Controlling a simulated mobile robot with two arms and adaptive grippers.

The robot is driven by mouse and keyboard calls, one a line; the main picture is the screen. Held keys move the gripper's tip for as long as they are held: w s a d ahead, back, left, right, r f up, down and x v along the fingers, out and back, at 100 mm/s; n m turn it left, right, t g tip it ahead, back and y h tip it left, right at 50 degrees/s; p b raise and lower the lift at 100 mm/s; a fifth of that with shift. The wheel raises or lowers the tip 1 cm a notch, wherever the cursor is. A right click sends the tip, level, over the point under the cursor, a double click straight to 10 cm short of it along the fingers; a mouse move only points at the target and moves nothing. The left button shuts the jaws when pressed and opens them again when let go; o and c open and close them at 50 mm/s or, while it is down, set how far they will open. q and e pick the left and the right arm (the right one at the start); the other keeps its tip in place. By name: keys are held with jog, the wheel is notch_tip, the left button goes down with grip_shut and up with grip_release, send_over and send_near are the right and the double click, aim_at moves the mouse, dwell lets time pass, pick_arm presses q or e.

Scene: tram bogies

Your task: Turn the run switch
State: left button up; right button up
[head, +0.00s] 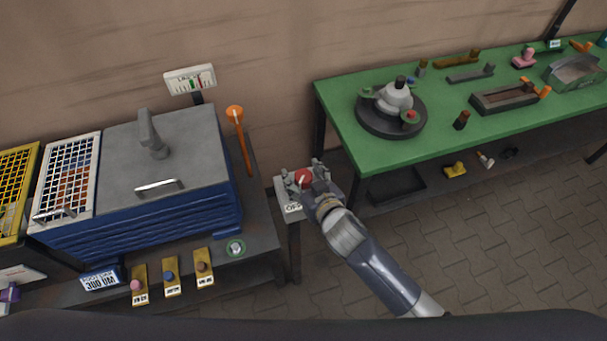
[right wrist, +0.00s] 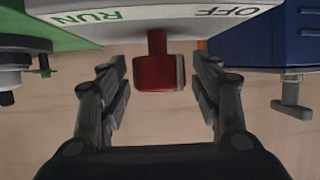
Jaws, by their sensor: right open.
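The run switch is a red knob (right wrist: 158,72) on a pale box, with RUN and OFF lettering on the box's face (right wrist: 160,22) in the right wrist view. In the head view the red knob (head: 304,176) shows on a small post-mounted box (head: 290,205) between the two benches. My right gripper (head: 306,178) is at the knob. In the right wrist view its open fingers (right wrist: 160,85) stand on either side of the knob, with gaps visible on both sides. My left gripper is not in view.
A blue machine (head: 140,215) with a grey lid and handle stands left of the switch, with an orange lever (head: 240,135) close by. A green table (head: 345,118) with a round fixture (head: 392,112) and several parts stands to the right. Paved floor (head: 480,240) is open in front.

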jog(key=c, duration=1.1)
